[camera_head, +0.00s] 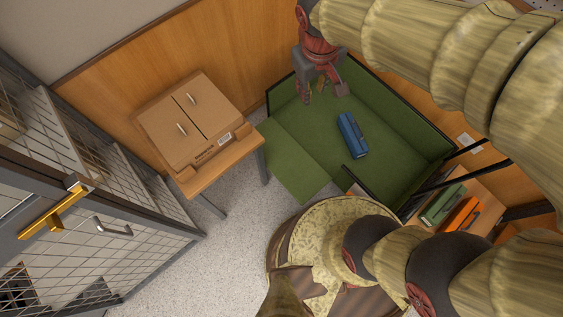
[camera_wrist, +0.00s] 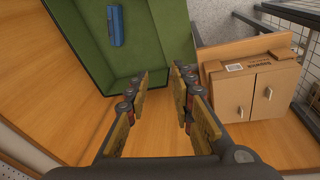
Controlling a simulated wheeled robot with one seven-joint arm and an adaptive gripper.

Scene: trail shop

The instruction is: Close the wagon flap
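The green wagon (camera_head: 405,140) stands against the wood-panelled wall, with a dark rim on its walls. Its green flap (camera_head: 290,165) is folded outward on the left side, leaving that side open. A blue box (camera_head: 352,135) lies inside the wagon; it also shows in the wrist view (camera_wrist: 116,26). My gripper (camera_head: 322,90) is above the wagon's back left corner, close to the wall. In the wrist view its fingers (camera_wrist: 160,78) are spread with nothing between them. The flap seems to be the green panel on the right there, beyond the fingertips.
A small wooden table (camera_head: 228,160) with a brown cabinet-like box (camera_head: 190,122) stands close left of the flap. A mesh gate (camera_head: 110,245) with a yellow handle is farther left. Speckled floor (camera_head: 215,255) lies clear between. Green and orange boxes (camera_head: 463,215) sit at right.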

